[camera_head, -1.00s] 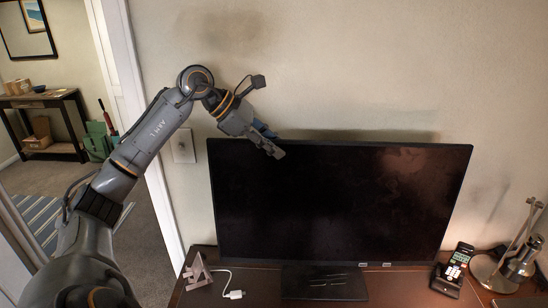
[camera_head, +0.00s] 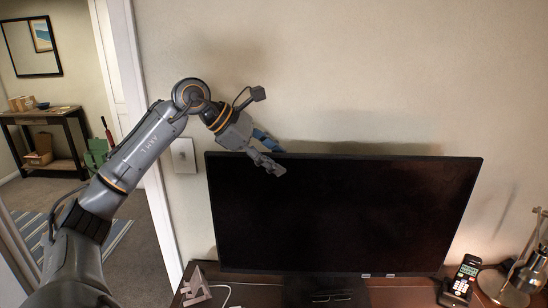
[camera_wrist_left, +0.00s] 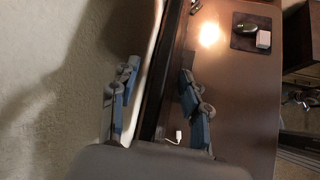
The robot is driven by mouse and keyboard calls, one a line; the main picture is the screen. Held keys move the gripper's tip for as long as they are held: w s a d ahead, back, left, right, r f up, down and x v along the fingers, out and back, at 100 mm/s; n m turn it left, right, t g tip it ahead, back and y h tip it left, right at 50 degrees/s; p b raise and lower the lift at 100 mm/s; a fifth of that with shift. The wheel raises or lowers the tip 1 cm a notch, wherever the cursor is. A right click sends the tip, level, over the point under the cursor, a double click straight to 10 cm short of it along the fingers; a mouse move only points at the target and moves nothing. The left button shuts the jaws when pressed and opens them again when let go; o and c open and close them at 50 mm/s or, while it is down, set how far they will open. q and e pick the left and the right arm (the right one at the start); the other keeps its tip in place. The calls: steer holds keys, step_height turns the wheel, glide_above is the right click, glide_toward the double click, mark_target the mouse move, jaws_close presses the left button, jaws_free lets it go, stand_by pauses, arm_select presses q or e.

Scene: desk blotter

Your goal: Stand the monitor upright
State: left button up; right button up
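The black monitor (camera_head: 345,215) stands on its base (camera_head: 325,291) on the desk, its dark screen facing me; any slight lean is hard to judge. My left gripper (camera_head: 269,154) is at the left part of the monitor's top edge. One finger is in front of the screen, and the other is behind the edge. In the left wrist view my left gripper (camera_wrist_left: 159,78) is open, its fingers apart on either side of the monitor's dark edge (camera_wrist_left: 173,55). I cannot tell whether either finger touches it. My right gripper is out of view.
A cordless phone (camera_head: 463,276) and a metal lamp (camera_head: 533,270) stand right of the monitor. A small triangular object (camera_head: 195,287) and a white cable (camera_head: 222,290) lie left. The wall is close behind. The wrist view shows a mouse (camera_wrist_left: 246,28) on a dark pad.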

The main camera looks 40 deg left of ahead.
arm_select(q)
steer(key=v, duration=1.2)
stand_by(0.3)
